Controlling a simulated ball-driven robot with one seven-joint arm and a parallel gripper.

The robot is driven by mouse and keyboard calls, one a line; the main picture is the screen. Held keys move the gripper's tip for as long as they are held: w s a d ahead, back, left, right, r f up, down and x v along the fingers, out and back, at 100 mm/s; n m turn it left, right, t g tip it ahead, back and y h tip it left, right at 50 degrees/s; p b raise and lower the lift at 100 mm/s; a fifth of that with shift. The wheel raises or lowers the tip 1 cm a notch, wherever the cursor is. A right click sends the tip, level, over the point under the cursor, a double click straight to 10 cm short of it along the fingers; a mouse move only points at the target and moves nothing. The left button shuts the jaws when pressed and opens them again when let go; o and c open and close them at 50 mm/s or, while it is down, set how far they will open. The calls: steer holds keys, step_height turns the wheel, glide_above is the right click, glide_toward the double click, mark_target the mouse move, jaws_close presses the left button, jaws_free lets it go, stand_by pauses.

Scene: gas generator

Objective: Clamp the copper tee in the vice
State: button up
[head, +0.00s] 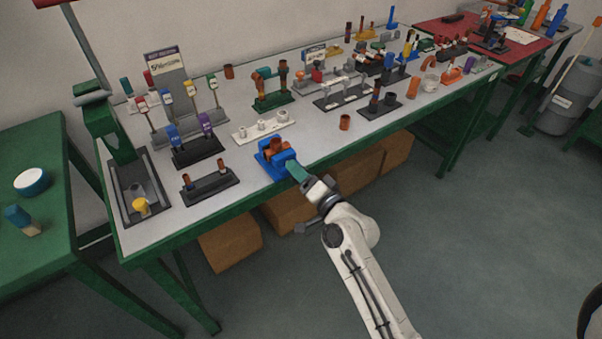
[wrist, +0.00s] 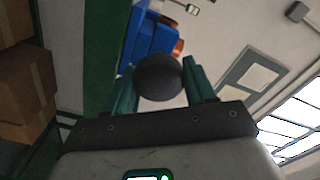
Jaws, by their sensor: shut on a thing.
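The blue vice (head: 268,167) stands at the front edge of the long bench. The copper tee (head: 274,148) sits at the top of the vice, between its blue jaws; I cannot tell how tightly they hold it. My gripper (head: 297,171) is at the front of the vice, its green fingers pointing at it. In the wrist view the fingers are closed around a dark round knob (wrist: 158,77) in front of the blue vice body (wrist: 150,35). A bit of copper (wrist: 178,47) shows beside the blue. The knob is hidden in the head view.
A dark rack (head: 210,187) with short copper pieces stands left of the vice, and a white strip with fittings (head: 263,127) lies behind it. A loose copper piece (head: 345,122) stands to the right. Cardboard boxes (head: 232,243) are under the bench. The floor in front is clear.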

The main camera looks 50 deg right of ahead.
steer(key=o, duration=1)
steer(key=shift+c, duration=0.2)
steer(key=b+v, duration=0.2)
steer(key=v, duration=0.9)
steer(key=shift+b, duration=0.35)
steer(key=shift+w, duration=0.1)
steer(key=s+a+f+n+g+y+p, duration=0.2)
steer(key=s+a+f+n+g+y, duration=0.1)
steer(key=a+f+n+g+y, duration=0.65)
steer(key=s+a+n+g+h, duration=0.1)
steer(key=s+n+g+h, duration=0.1)
steer(key=s, duration=0.4)
steer(key=s+a+n+g+h+p, duration=0.1)
steer(key=s+n+g+h, duration=0.1)
steer(key=s+g, duration=0.3)
steer(key=shift+s+a+n+h, duration=0.35)
steer(key=shift+s+n, duration=0.1)
steer(key=shift+s, duration=0.1)
